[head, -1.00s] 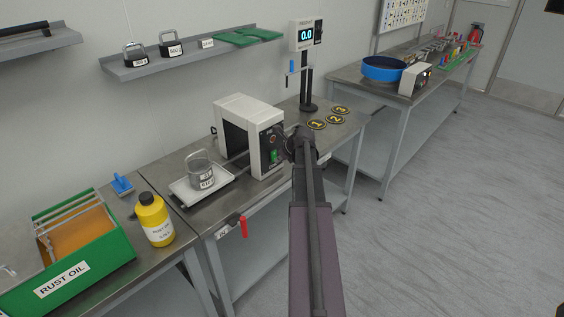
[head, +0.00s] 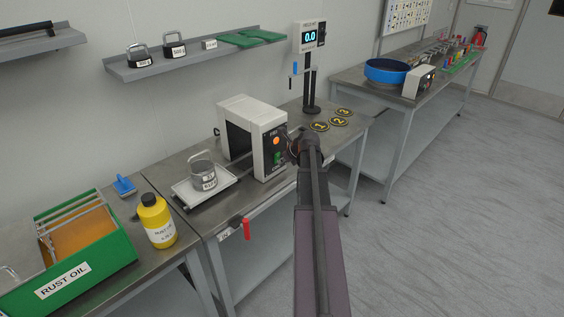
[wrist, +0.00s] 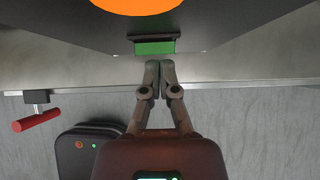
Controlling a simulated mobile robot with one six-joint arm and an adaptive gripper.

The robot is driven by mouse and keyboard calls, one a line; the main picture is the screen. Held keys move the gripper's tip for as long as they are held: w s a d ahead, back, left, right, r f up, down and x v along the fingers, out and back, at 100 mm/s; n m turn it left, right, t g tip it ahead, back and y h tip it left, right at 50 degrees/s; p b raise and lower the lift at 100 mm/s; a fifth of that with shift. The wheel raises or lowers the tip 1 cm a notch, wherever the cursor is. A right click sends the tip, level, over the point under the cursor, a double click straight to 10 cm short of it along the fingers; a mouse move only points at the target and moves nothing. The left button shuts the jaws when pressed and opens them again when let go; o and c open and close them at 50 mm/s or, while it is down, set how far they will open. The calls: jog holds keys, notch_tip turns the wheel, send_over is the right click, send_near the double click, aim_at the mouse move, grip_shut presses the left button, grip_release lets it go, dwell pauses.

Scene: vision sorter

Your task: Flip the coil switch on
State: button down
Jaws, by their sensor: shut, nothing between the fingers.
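The coil (head: 253,113) is a white arch-shaped unit on the near bench, with a dark front panel. Its round lamp (head: 276,141) glows orange and shows large at the top of the wrist view (wrist: 138,4). The green coil switch (head: 278,157) sits below the lamp; in the wrist view the switch (wrist: 155,47) is just ahead of my fingertips. My gripper (wrist: 159,67) is shut and empty, its fingertips close below the switch; whether they touch it I cannot tell. In the head view my arm's end is right beside the panel, with the fingers not clearly visible.
A grey weight (head: 203,174) stands on a white tray (head: 188,194) left of the coil. A red handle (head: 246,229) sticks out at the bench's front edge. A yellow bottle (head: 157,222) and green rust oil tank (head: 112,251) stand at left. The floor at right is clear.

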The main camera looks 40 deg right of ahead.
jog(key=shift+a+r, duration=0.1)
jog(key=shift+r, duration=0.1)
jog(key=shift+r+p, duration=0.6)
jog(key=shift+p, duration=0.1)
jog(key=s+r+p, duration=0.5)
jog(key=s, duration=0.6)
jog(key=shift+s+d+r+p, duration=0.3)
jog(key=shift+s+d+p, duration=0.05)
jog(key=shift+s, duration=0.05)
jog(key=shift+w+a, duration=0.1)
dwell(0.6)
